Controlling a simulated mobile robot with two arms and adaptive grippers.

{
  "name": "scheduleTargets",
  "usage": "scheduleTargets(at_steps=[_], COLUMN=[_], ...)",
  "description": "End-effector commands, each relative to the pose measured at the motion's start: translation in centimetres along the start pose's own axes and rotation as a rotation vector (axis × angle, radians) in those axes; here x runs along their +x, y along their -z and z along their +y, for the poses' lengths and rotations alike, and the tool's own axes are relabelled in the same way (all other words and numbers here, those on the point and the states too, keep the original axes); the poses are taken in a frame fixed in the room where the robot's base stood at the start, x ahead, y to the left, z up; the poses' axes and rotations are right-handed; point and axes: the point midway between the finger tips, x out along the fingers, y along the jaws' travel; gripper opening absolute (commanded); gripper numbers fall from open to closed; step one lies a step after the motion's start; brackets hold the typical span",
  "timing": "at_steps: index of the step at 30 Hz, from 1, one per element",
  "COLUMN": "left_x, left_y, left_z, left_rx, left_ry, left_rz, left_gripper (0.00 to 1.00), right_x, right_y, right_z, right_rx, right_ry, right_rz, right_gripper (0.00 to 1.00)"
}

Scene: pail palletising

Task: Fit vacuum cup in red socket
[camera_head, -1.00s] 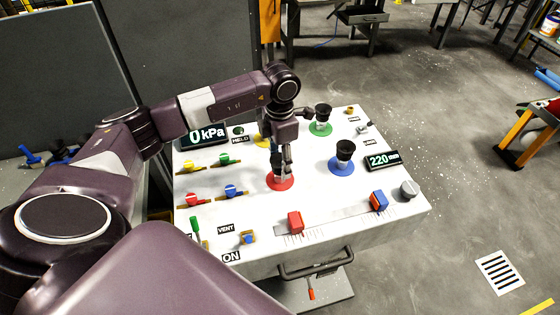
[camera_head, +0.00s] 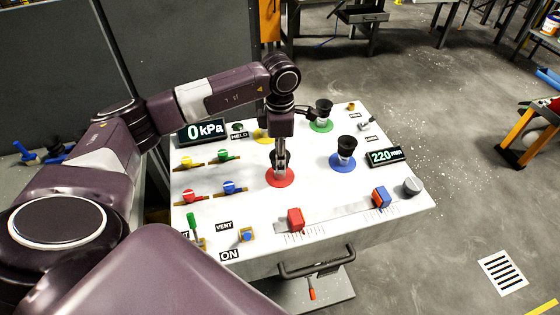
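The red socket (camera_head: 281,179) is a red disc on the white panel, partly covered by my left gripper (camera_head: 281,172). The gripper points straight down with its fingers over the disc. A small dark shape shows beside the fingers; I cannot tell whether it is a vacuum cup, nor whether the fingers are shut on it. A black vacuum cup (camera_head: 347,146) stands upright on the blue disc (camera_head: 343,165). Another black cup (camera_head: 323,107) stands on the green disc (camera_head: 321,126). A yellow disc (camera_head: 261,136) is partly hidden behind the gripper. My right gripper is not in view.
The panel carries a 0 kPa display (camera_head: 203,132), a 220 mm display (camera_head: 385,157) and several coloured valve handles on the left. A red block (camera_head: 295,219) and a blue block (camera_head: 381,196) sit on a scale along the front. The panel between them and the discs is clear.

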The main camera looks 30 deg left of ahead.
Motion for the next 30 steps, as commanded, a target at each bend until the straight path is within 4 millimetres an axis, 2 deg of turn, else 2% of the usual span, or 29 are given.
scheduleTargets(at_steps=[1, 4, 5, 10, 21, 26, 30], left_x=[0.4, 0.3, 0.0, -0.1, -0.6, -3.0, -6.1], left_y=[0.0, 0.0, 0.0, 0.0, 0.0, -0.1, -0.1], left_z=[0.1, 0.1, 0.1, 0.0, 0.0, 0.1, 0.1], left_rx=[0.061, 0.178, 0.182, 0.175, 0.173, 0.173, 0.174], left_ry=[-0.004, -0.004, -0.002, -0.001, -0.001, -0.005, -0.005], left_rz=[-0.002, -0.001, -0.001, 0.000, -0.001, -0.003, -0.004], left_gripper=[0.11, 0.11, 0.42, 0.61, 0.61, 0.61, 0.61], right_x=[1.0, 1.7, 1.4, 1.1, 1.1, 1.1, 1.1], right_y=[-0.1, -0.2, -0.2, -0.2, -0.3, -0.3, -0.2], right_z=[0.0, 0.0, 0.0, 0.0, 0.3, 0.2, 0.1], right_rx=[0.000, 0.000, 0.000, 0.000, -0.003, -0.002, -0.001], right_ry=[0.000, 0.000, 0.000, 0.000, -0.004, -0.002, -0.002], right_rz=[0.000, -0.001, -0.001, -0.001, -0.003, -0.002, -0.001], right_gripper=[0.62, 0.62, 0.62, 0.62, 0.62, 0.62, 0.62])
